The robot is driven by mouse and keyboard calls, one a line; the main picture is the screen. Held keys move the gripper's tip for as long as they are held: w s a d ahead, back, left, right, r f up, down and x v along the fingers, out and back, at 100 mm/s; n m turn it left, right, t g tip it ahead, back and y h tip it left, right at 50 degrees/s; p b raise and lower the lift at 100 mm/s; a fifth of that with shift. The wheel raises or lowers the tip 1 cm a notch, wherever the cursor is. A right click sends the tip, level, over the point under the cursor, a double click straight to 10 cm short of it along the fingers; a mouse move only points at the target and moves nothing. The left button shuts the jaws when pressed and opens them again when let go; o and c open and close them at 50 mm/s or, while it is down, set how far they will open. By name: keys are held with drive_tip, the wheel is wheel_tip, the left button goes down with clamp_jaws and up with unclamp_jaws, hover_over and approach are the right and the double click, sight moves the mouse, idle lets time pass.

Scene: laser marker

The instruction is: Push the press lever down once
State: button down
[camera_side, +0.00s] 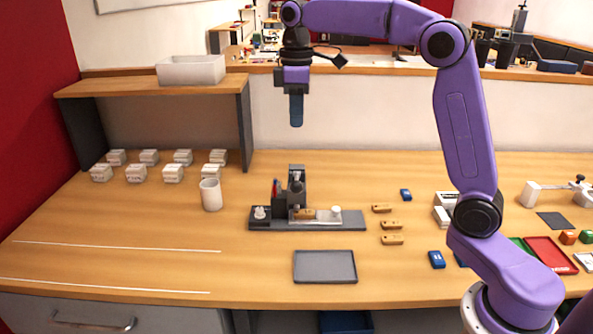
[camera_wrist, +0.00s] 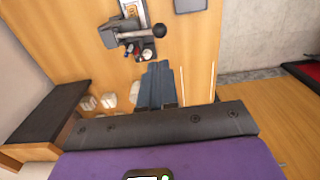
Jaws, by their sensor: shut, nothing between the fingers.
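A small dark grey press stands on a long grey base plate (camera_side: 350,226) in the middle of the table in the side view. Its lever, with a round grey knob (camera_side: 297,177), seems to point toward the side camera, high on the column. In the wrist view the lever's knob (camera_wrist: 155,31) sticks out to the right of the press body (camera_wrist: 112,35). A tan wooden piece (camera_side: 303,214) lies at the foot of the press. My gripper (camera_side: 297,123) is shut and empty, pointing down, well above the press and apart from it. Its fingers (camera_wrist: 157,66) show in the wrist view.
A white cup (camera_side: 210,195) stands left of the press, with several white boxes (camera_side: 173,173) behind it. Several tan pieces (camera_side: 391,225) lie to its right. A grey tray (camera_side: 325,267) lies in front. A shelf (camera_side: 160,86) rises at the back left. The front left table is clear.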

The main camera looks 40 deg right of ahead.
sight(297, 184)
wheel_tip(297, 184, down, 14)
idle(0.6)
drive_tip(key=shift+s+a+f+t+h, duration=0.3)
drive_tip(key=shift+s+f+t+h, duration=0.1)
drive_tip(key=shift+f, duration=0.25)
drive_tip(key=shift+s+a+f, duration=0.15)
drive_tip(key=shift+f, duration=0.4)
drive_tip(key=shift+s+a+f, duration=0.1)
drive_tip(key=shift+s+f, duration=0.05)
drive_tip(key=shift+f, duration=0.4)
drive_tip(key=shift+s+a+f, duration=0.15)
drive_tip(key=shift+f, duration=0.4)
drive_tip(key=shift+a, duration=0.1)
